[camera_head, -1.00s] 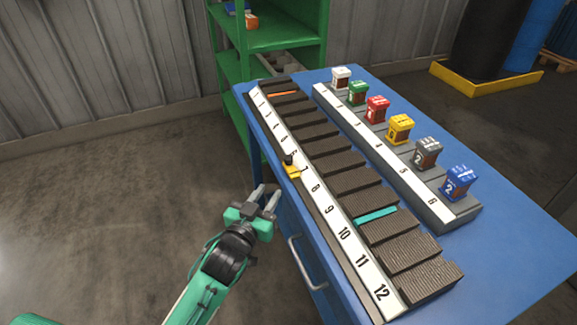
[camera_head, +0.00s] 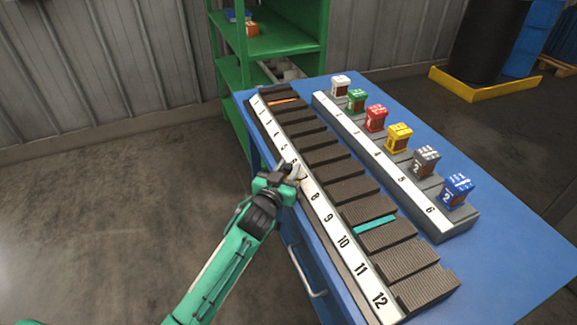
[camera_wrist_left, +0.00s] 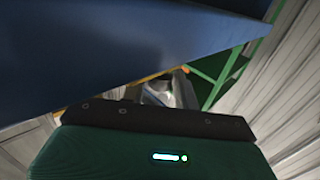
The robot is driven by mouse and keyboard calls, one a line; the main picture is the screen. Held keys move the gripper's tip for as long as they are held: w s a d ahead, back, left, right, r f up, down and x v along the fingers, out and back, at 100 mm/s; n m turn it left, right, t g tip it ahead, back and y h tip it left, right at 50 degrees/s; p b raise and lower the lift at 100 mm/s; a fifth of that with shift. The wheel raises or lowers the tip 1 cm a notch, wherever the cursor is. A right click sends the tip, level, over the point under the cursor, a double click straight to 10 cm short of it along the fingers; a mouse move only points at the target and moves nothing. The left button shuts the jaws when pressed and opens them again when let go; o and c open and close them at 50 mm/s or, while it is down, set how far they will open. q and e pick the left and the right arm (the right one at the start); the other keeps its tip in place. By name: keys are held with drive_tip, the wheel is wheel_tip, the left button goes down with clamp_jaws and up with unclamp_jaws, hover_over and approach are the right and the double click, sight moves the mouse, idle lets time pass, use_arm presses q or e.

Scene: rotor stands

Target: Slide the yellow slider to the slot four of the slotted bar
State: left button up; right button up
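The slotted bar (camera_head: 352,257) is a long white numbered strip with dark ridged blocks beside it, running along the left side of the blue table. My left gripper (camera_head: 292,171) is at the bar just above the number 8, around where the yellow slider sat. The slider is hidden behind the gripper in the head view. In the left wrist view, grey fingers (camera_wrist_left: 165,92) show partly, with thin yellow edges close to them. I cannot tell whether these belong to the slider or whether the fingers are closed on it. My right gripper is not in view.
A second numbered bar (camera_head: 405,190) holds several coloured blocks, among them a yellow one (camera_head: 398,138) and a blue one (camera_head: 456,190). The table (camera_head: 505,265) is bare at right. A green shelf (camera_head: 285,40) stands behind. A drawer handle juts out below the table edge.

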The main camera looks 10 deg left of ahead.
use_arm(q)
drive_tip(key=shift+w, duration=0.35)
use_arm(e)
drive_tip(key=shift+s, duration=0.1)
use_arm(q)
drive_tip(key=shift+c, duration=0.4)
clamp_jaws()
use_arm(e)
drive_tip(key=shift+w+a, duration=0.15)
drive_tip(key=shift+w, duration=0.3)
